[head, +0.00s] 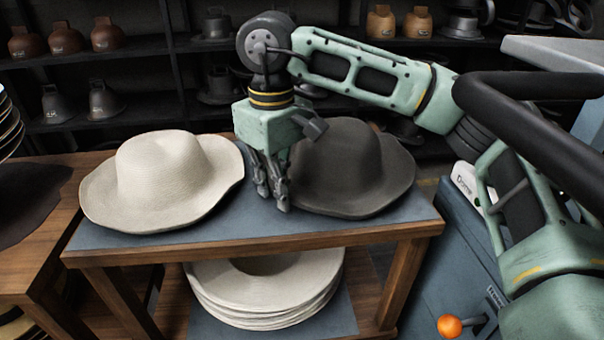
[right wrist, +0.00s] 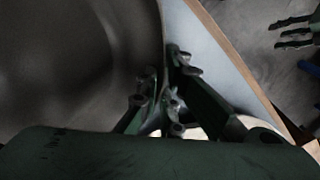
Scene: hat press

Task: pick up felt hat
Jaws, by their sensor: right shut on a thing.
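The dark grey felt hat (head: 350,165) sits crown up on the right part of the blue-topped table (head: 225,222). My right gripper (head: 275,198) comes down from above at the hat's left brim, its fingers shut on the brim edge. In the right wrist view the hat (right wrist: 75,65) fills the left side, and its brim edge runs between the fingers of my right gripper (right wrist: 166,80). The gripper body hides part of the hat's left side in the head view.
A cream woven hat (head: 160,180) stands close on the left of the same table. A stack of pale hat brims (head: 265,300) lies on the shelf below. A blue machine (head: 450,245) with an orange knob (head: 449,326) stands at the right. Dark shelves (head: 150,48) line the back.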

